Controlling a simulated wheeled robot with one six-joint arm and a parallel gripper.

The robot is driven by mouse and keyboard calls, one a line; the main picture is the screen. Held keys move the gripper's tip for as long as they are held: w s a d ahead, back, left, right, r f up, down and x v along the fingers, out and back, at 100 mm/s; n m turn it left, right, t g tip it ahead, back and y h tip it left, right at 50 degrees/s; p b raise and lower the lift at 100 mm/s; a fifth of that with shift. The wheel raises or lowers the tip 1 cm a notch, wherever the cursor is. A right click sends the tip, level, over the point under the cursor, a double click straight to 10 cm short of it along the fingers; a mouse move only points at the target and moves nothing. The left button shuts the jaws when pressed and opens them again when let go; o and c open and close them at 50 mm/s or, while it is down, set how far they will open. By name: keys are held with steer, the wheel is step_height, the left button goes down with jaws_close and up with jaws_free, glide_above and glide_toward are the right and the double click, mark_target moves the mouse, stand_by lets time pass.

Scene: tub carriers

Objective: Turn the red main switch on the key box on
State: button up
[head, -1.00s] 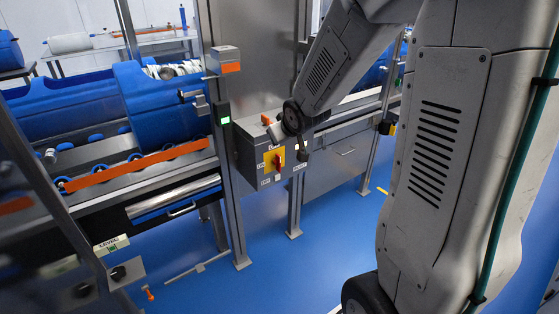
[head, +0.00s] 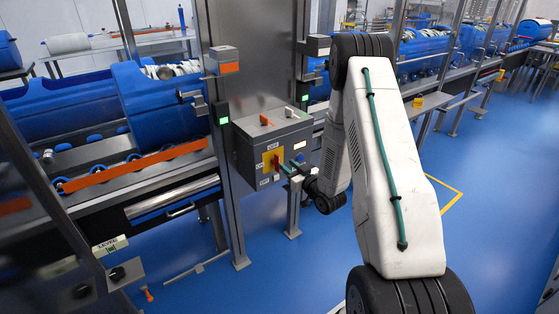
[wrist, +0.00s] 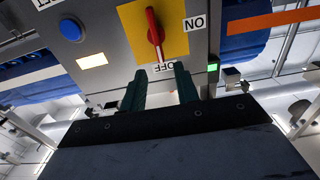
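The key box (head: 246,152) is a grey metal box on the post, left of my gripper in the head view. Its red main switch (head: 275,161) sits on a yellow plate, which also shows in the wrist view with the switch (wrist: 154,30). In the wrist view the handle is roughly upright, its lower end towards the upside-down OFF label (wrist: 163,67). The ON label (wrist: 195,23) is to the right. My gripper (wrist: 158,76) is open, its two green fingers apart and empty, just short of the handle. It also shows in the head view (head: 289,168).
A blue button (wrist: 70,29) and a lit pale square (wrist: 92,60) are beside the yellow plate. An orange-red handle (head: 266,120) is on top of the box. A conveyor with a blue tub (head: 160,105) stands left.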

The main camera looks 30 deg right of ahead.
mark_target(279, 159)
steer(key=w, duration=0.6)
steer(key=shift+w+a, duration=0.1)
steer(key=shift+a, duration=0.05)
jaws_close()
